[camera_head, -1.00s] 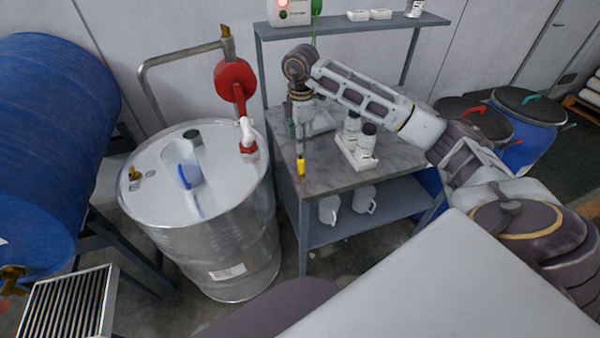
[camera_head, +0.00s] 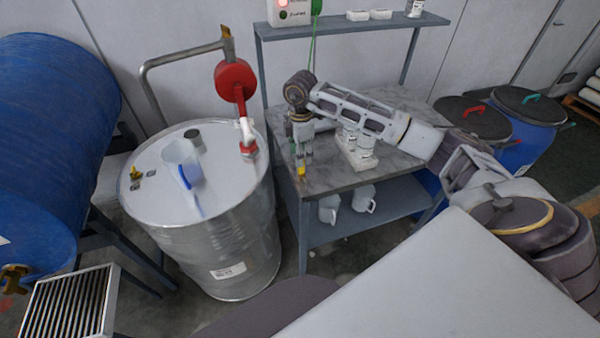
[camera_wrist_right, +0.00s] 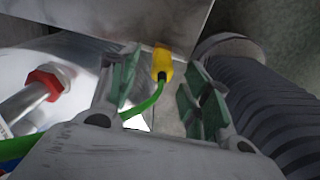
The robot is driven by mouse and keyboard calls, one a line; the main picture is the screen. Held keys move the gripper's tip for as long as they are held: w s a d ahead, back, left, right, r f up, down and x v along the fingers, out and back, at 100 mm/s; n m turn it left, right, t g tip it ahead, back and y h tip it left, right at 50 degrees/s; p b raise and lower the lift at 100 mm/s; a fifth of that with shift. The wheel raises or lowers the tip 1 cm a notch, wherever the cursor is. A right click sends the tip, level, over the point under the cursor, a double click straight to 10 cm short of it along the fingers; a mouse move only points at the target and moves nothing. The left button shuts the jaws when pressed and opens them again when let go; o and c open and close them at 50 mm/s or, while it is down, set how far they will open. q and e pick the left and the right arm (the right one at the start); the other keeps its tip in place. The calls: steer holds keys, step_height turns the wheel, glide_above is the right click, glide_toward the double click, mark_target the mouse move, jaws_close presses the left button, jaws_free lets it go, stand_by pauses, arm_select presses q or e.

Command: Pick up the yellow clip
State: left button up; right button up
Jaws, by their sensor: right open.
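The yellow clip (camera_head: 301,171) hangs at the front left edge of the grey-topped bench. A green cable runs from it. In the right wrist view the clip (camera_wrist_right: 162,63) lies between the two green-padded fingers, near their tips, with a gap on each side. My right gripper (camera_head: 302,158) points down above the clip at the bench corner. It is open, and the fingers (camera_wrist_right: 157,80) do not appear to touch the clip. The cable passes between the fingers toward the lower left. My left gripper is not in view.
A steel drum (camera_head: 225,245) with a red-wheeled fitting (camera_head: 235,80) and a clear jug (camera_head: 182,163) stands just left of the bench. The bench top (camera_head: 345,178) holds a white tray of bottles (camera_head: 358,155) behind the gripper. A shelf (camera_head: 350,27) stands at the back.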

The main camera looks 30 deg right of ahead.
mark_target(301, 169)
steer(key=shift+a+f+p, duration=0.2)
steer(key=shift+f+p, duration=0.4)
steer(key=shift+f, duration=1.85)
steer(key=shift+s, duration=0.1)
jaws_close()
